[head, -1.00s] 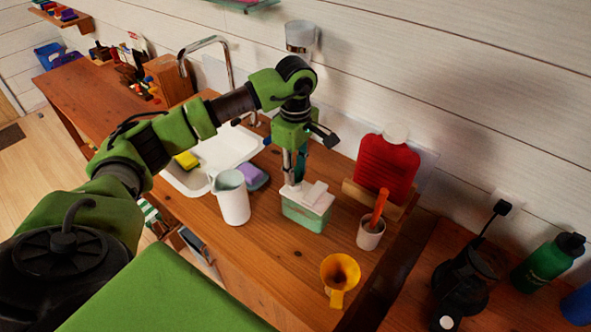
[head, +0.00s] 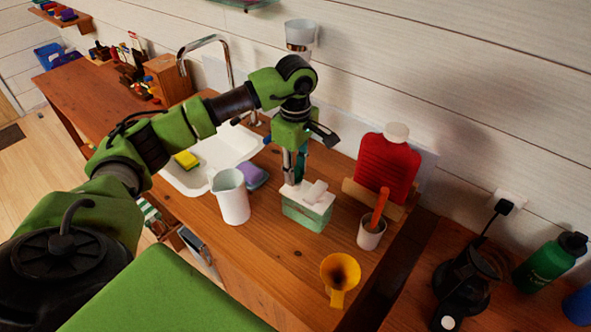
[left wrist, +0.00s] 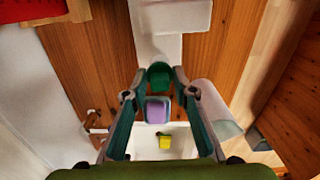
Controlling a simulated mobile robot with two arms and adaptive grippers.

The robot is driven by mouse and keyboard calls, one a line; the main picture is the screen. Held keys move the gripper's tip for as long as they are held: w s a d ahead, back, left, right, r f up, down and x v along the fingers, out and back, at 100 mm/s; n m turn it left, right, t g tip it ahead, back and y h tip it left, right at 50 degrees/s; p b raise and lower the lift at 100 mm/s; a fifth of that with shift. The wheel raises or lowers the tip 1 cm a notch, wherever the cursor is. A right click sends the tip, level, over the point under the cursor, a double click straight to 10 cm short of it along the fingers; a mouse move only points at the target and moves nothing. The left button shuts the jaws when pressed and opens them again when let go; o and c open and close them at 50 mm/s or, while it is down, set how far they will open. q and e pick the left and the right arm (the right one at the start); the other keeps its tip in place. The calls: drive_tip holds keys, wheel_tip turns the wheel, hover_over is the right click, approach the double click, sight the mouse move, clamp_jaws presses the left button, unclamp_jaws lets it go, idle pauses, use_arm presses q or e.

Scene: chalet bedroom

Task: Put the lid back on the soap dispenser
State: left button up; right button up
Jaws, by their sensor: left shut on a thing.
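The soap dispenser (head: 306,214), a pale green box with a white top, stands upright on the wooden counter. Its white top also shows in the left wrist view (left wrist: 172,18). My left gripper (head: 294,180) points down at the rear left end of that top. In the left wrist view, its two fingers (left wrist: 160,78) are shut on a round dark green lid (left wrist: 160,72). The lid is at the end of the white top; I cannot tell whether it is seated or just above. In the head view the fingers mostly hide it. My right gripper is not in view.
A white jug (head: 231,197) stands left of the dispenser, with a purple sponge (head: 253,176) and the sink (head: 205,177) behind. A cup (head: 371,234), a yellow funnel (head: 340,276) and a red bottle (head: 387,168) stand to the right. Bare counter lies in front.

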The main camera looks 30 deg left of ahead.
use_arm(q)
drive_tip(key=o, duration=0.8)
drive_tip(key=shift+o, duration=0.2)
drive_tip(key=o, duration=0.5)
drive_tip(key=shift+r, duration=0.15)
drive_tip(key=shift+r+p, duration=2.05)
drive_tip(key=shift+r, duration=1.35)
